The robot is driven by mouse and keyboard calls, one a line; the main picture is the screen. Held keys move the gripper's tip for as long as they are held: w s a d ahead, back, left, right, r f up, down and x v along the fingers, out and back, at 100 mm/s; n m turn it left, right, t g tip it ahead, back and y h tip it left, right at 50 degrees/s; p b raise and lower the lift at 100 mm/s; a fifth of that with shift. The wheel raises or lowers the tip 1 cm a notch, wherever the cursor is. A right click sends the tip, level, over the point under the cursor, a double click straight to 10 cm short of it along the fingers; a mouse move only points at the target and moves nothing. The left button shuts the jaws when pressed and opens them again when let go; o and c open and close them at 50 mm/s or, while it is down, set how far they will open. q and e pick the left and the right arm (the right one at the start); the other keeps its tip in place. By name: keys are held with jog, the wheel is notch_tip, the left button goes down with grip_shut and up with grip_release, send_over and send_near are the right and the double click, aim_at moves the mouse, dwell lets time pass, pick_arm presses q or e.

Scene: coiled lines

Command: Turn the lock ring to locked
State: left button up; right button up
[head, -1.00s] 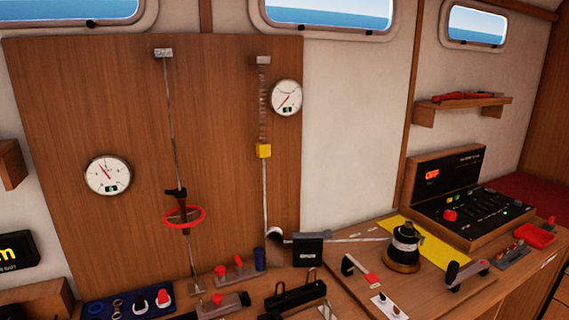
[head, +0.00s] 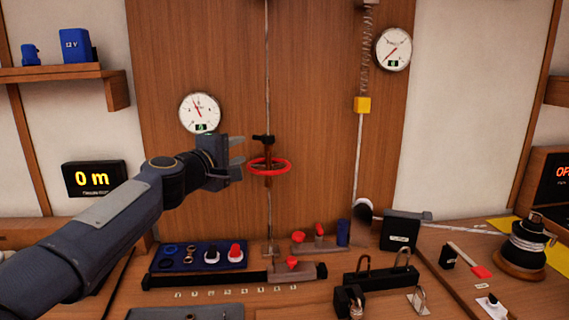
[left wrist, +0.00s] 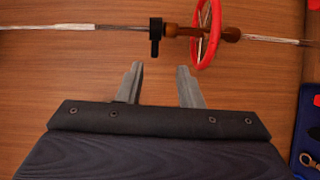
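A turnbuckle hangs on a vertical wire against the wood panel. It has a red ring (head: 268,166) around its brown body, and a black collar (head: 263,139) with a side tab just above the ring. I cannot tell from looks which of the two is the lock ring. My left gripper (head: 240,154) is open and empty, just left of them, its fingers pointing at the turnbuckle. In the left wrist view, the black collar (left wrist: 156,36) lies just beyond the gap between the fingertips (left wrist: 159,68), and the red ring (left wrist: 208,38) is beyond the right finger. Nothing is touched.
A round gauge (head: 200,113) is on the panel behind my left arm. A blue tray (head: 198,257) with small parts and red-knobbed hardware (head: 293,264) stand on the bench below. A second wire with a yellow block (head: 362,104) runs to the right.

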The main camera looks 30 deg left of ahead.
aim_at(255, 138)
pick_arm(q)
jog(key=shift+n+y, duration=0.4)
jog(key=w, duration=0.2)
jog(key=w+a, duration=0.1)
jog(key=w, duration=0.2)
jog(key=w+a+p, duration=0.1)
jog(key=w, duration=0.2)
jog(key=shift+a+r, duration=0.1)
jog(key=shift+r, duration=0.2)
jog(key=shift+w, duration=0.1)
grip_shut()
